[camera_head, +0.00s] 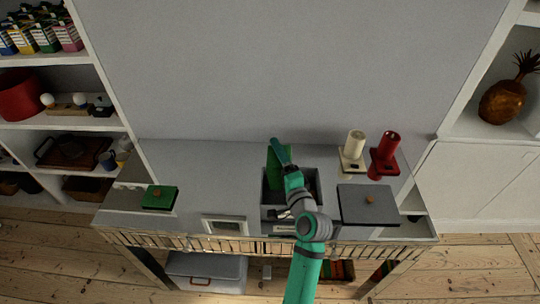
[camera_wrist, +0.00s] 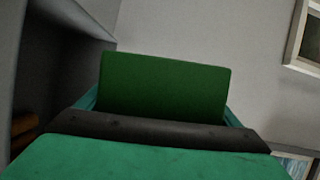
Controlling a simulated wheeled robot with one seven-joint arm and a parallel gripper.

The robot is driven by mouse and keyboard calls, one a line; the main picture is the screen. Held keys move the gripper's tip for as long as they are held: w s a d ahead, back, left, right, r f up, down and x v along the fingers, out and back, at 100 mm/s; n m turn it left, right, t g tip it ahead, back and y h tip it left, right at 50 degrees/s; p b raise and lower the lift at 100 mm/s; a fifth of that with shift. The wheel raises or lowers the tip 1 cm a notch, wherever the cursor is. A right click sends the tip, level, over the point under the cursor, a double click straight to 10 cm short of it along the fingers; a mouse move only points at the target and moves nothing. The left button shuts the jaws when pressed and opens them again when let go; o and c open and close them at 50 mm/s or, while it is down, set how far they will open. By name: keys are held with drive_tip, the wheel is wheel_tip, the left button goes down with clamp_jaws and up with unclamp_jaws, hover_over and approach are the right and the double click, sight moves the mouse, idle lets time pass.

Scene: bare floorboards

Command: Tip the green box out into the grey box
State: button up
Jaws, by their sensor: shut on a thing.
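The green box (camera_head: 276,168) is tilted up on edge at the left part of the grey box, at the middle of the table. The grey box (camera_head: 265,211) is open, and its inside is partly hidden by my arm. My gripper (camera_head: 283,155) is shut on the green box. In the wrist view, the green box (camera_wrist: 165,85) fills the middle between the fingers of my gripper (camera_wrist: 160,125). I cannot see whether anything is left inside the green box.
A green lid (camera_head: 160,197) with a knob lies at the left of the table. A grey lid (camera_head: 367,205) lies right of the grey box. A picture frame (camera_head: 224,226) lies in front. A cream holder (camera_head: 353,150) and a red holder (camera_head: 386,154) stand at the back right.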

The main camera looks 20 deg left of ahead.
drive_tip(key=n, duration=0.1)
drive_tip(key=a+n+h, duration=0.1)
drive_tip(key=shift+s+a+n+g, duration=0.1)
drive_tip(key=shift+n+g, duration=0.3)
drive_tip(key=n, duration=0.1)
drive_tip(key=n+h, duration=0.1)
drive_tip(key=a+n, duration=0.1)
drive_tip(key=shift+s+a+f+h, duration=0.1)
drive_tip(key=shift+s+f+h, duration=0.05)
drive_tip(key=shift+f+h, duration=0.15)
drive_tip(key=n, duration=0.1)
drive_tip(key=n+h, duration=0.2)
drive_tip(key=shift+d+r+n, duration=0.25)
drive_tip(key=shift+d+n, duration=0.1)
drive_tip(key=shift+n, duration=0.05)
drive_tip(key=n+h, duration=0.2)
drive_tip(key=shift+d+r+n+h, duration=0.15)
drive_tip(key=shift+d+n+h, duration=0.15)
drive_tip(key=shift+d+n, duration=0.1)
